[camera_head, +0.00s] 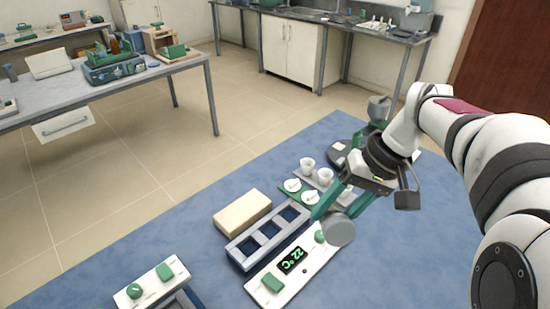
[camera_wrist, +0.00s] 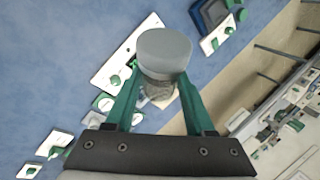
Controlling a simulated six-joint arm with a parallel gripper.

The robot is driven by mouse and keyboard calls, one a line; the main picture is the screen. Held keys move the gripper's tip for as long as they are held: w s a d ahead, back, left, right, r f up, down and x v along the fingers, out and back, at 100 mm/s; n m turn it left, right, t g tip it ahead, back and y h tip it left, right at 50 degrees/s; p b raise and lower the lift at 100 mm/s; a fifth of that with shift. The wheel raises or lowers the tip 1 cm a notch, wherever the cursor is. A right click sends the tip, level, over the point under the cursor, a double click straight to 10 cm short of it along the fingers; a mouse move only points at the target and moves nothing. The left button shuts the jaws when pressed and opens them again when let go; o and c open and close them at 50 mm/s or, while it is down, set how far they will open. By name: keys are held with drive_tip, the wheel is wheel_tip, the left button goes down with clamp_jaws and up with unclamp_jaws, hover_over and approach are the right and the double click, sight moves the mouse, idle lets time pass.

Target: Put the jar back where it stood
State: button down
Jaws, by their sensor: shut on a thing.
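The jar (camera_head: 341,230) has a round grey lid and hangs in my gripper (camera_head: 335,208) above the blue table, near the white control panel. In the wrist view the jar's lid (camera_wrist: 164,52) faces the camera and its clear body (camera_wrist: 160,90) sits between the green fingers of my gripper (camera_wrist: 160,84). The fingers are shut on the jar. The jar looks tilted in the head view. What lies directly under it is partly hidden, and I cannot tell which spot it stood on.
Below are a panel (camera_head: 292,260) reading 22 °C, a blue-grey frame with square openings (camera_head: 242,254), a tan block (camera_head: 241,212), and small white cups (camera_head: 307,164) with a green tray (camera_head: 300,201). A second control panel (camera_head: 152,284) stands front left. The blue surface left of the block is clear.

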drive_tip(key=s+d+f+m+t, duration=0.1)
drive_tip(key=s+d+f+m, duration=0.2)
drive_tip(key=d+f, duration=0.4)
drive_tip(key=s+d+f+m+t, duration=0.1)
drive_tip(key=s+d+f+m, duration=0.3)
drive_tip(key=f, duration=0.5)
drive_tip(key=n, duration=0.1)
approach(317, 288)
drive_tip(key=shift+w+a+h, duration=0.2)
drive_tip(key=shift+a+h, duration=0.1)
drive_tip(key=shift+a, duration=0.6)
drive_tip(key=shift+w+a+f, duration=0.1)
drive_tip(key=shift+f, duration=0.95)
drive_tip(key=shift+w+a+f, duration=0.1)
drive_tip(key=shift+f, duration=1)
drive_tip(key=shift+f, duration=0.15)
drive_tip(key=shift+c, duration=1.3)
unclamp_jaws()
